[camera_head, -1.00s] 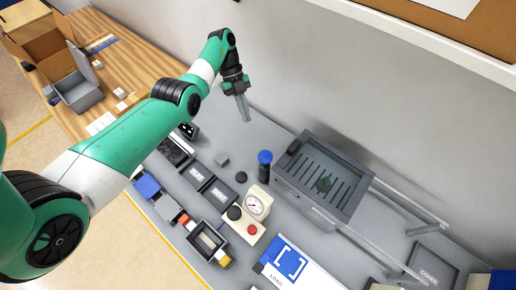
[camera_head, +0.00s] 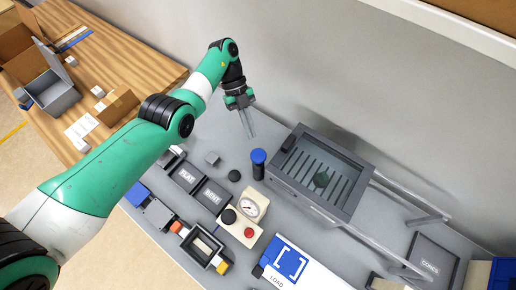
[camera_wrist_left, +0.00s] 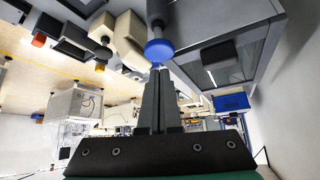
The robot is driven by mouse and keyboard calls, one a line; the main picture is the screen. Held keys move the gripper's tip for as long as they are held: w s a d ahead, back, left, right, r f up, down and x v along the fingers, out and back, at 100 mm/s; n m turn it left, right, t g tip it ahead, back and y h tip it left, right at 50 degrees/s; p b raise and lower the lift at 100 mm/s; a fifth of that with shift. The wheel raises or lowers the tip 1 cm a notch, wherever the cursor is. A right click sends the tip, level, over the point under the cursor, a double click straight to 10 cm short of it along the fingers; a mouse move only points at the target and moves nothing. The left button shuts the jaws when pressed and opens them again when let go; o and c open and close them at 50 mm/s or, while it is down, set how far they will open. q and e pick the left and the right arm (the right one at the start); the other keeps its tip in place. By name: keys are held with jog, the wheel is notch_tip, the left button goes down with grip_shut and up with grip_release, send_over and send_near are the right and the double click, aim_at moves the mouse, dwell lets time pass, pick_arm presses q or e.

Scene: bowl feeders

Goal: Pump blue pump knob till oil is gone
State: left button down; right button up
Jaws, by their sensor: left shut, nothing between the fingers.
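The blue pump knob (camera_head: 258,156) tops a short dark post on the grey bench, beside the left end of a grey slotted tank. My left gripper (camera_head: 251,135) points down just behind the knob, its thin fingers together and empty. In the left wrist view, the blue knob (camera_wrist_left: 158,50) sits right beyond the shut fingertips (camera_wrist_left: 159,68). I cannot tell whether they touch. The tank (camera_head: 320,172) has a see-through cover with a small dark green shape under it. I cannot make out an oil level. My right gripper is in neither view.
A cream gauge unit (camera_head: 249,208) with black and red knobs stands in front of the pump. Labelled trays (camera_head: 212,195) lie left of it. A blue-and-white load panel (camera_head: 289,261) is at front. A grey wall rises behind.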

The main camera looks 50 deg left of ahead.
aim_at(259, 157)
pick_arm(q)
jog(key=shift+b+x, duration=0.45)
jog(key=shift+x, duration=2.75)
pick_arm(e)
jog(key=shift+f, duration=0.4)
